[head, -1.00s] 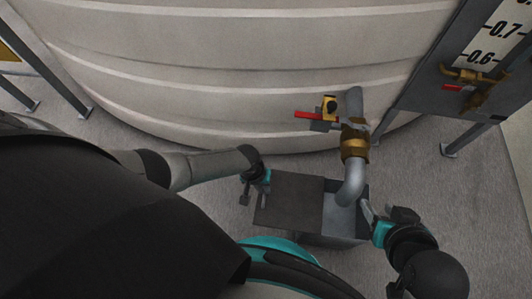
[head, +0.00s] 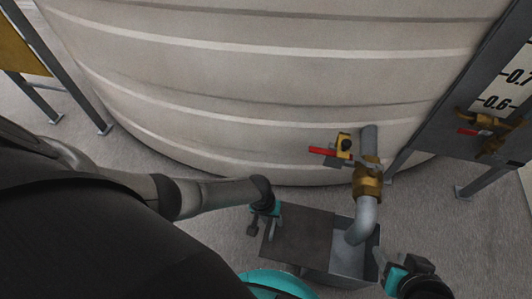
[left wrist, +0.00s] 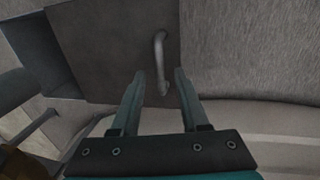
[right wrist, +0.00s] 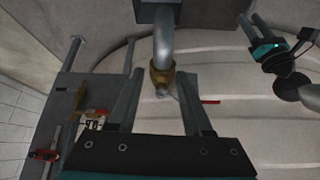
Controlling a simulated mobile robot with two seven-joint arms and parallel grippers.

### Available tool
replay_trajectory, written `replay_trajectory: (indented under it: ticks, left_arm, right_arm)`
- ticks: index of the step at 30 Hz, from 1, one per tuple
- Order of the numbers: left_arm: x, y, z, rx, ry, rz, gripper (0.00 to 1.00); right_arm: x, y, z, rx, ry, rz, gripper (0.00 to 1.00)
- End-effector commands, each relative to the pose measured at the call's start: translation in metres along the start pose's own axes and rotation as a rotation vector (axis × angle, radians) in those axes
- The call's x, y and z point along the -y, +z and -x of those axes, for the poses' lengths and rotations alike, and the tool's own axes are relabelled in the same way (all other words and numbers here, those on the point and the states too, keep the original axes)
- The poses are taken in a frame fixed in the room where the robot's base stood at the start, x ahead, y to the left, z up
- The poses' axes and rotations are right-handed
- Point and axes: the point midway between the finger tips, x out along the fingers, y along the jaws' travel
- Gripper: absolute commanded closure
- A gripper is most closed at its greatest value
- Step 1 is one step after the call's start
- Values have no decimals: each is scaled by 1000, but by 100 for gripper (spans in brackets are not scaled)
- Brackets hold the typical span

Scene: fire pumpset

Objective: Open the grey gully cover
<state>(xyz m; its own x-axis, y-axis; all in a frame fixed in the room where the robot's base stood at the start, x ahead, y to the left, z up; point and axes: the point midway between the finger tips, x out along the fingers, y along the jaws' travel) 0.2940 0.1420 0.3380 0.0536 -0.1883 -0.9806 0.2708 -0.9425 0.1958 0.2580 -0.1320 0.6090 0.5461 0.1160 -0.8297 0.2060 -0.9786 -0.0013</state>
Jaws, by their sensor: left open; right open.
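The grey gully cover (head: 297,231) is a flat dark plate over the left part of a grey gully box (head: 345,279). The box's right part is uncovered, and a grey pipe (head: 361,222) bends down into it. My left gripper (head: 257,221) is open at the cover's left edge. In the left wrist view, the cover (left wrist: 112,45) has a pale bar handle (left wrist: 158,58), and the open left fingers (left wrist: 159,76) flank its near end; I cannot tell whether they touch it. My right gripper (head: 388,268) is open and empty beside the box's right side.
A large pale ribbed tank (head: 270,90) stands behind the box. A brass valve (head: 344,146) with a red lever and a brass coupling (head: 368,180) sit above the box. A grey panel stand (head: 440,140) is at right. Bare floor lies around the box.

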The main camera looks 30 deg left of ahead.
Motion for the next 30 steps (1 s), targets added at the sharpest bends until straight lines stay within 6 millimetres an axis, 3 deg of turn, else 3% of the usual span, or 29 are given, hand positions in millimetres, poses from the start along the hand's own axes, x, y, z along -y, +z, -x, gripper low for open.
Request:
replay_trajectory:
  ticks: [8, 18, 30]
  left_arm:
    - [0, 0, 24, 1, -1, 0, 55]
    - [0, 0, 49, 1, -1, 1, 55]
    - [1, 0, 80, 0, -2, 0, 55]
  right_arm:
    - [-18, 24, 13, 201, 47, -17, 50]
    - [-16, 49, -24, 257, 39, -15, 50]
    - [-16, 89, -54, 328, 34, -14, 50]
